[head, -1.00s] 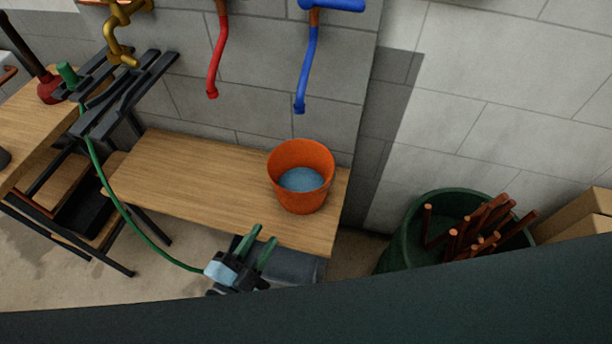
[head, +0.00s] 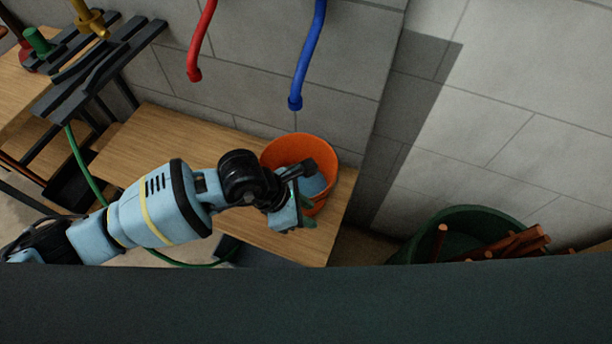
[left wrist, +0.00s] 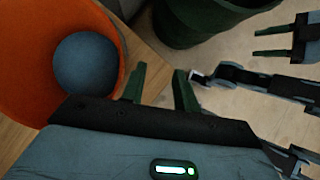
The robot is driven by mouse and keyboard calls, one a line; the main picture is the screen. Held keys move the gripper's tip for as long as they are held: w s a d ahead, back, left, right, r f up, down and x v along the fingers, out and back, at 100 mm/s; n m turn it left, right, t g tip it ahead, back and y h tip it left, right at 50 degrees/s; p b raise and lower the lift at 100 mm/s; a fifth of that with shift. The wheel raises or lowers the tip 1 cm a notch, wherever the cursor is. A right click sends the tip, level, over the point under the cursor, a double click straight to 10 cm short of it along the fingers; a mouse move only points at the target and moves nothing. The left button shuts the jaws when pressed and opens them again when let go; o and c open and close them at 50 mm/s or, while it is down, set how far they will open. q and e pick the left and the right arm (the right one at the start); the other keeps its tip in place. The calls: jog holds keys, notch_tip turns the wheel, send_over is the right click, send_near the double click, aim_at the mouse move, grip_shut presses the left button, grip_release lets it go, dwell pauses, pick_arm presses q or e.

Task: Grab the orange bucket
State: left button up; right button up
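The orange bucket (head: 312,145) stands upright on the wooden bench, near its right end, with blue contents inside. In the left wrist view the bucket (left wrist: 28,62) fills the left side, and its blue contents look round. My left gripper (head: 309,212) is at the bucket's front in the head view, covering part of it. In the left wrist view its two green fingers (left wrist: 160,70) are apart with nothing between them, beside the bucket. I cannot tell whether they touch it. My right gripper (left wrist: 256,44) shows only in the left wrist view, fingers apart and empty.
The wooden bench (head: 160,137) stands against a grey block wall. A red pipe (head: 200,45) and a blue pipe (head: 306,55) hang above it. A dark green bin (head: 462,219) holding brown rods stands to the right. A green hose (head: 84,165) runs at the left.

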pick_arm(q)
jog(key=w+a+m+t+y, duration=0.1)
jog(key=w+a+y, duration=0.1)
jog(key=w+a, duration=0.15)
jog(key=shift+w+b+x, duration=0.15)
jog(key=shift+w+x, duration=0.05)
jog(key=shift+x, duration=1.2)
jog(key=shift+w+b+x, duration=0.15)
jog(key=shift+w+x, duration=0.05)
jog(key=shift+x, duration=1.25)
jog(key=shift+w+b+x, duration=0.15)
jog(key=shift+w+x, duration=0.05)
jog(key=shift+x, duration=1.2)
jog(key=shift+r, duration=0.1)
grip_shut()
jog(key=shift+w+r+t, duration=0.1)
jog(key=shift+t, duration=0.2)
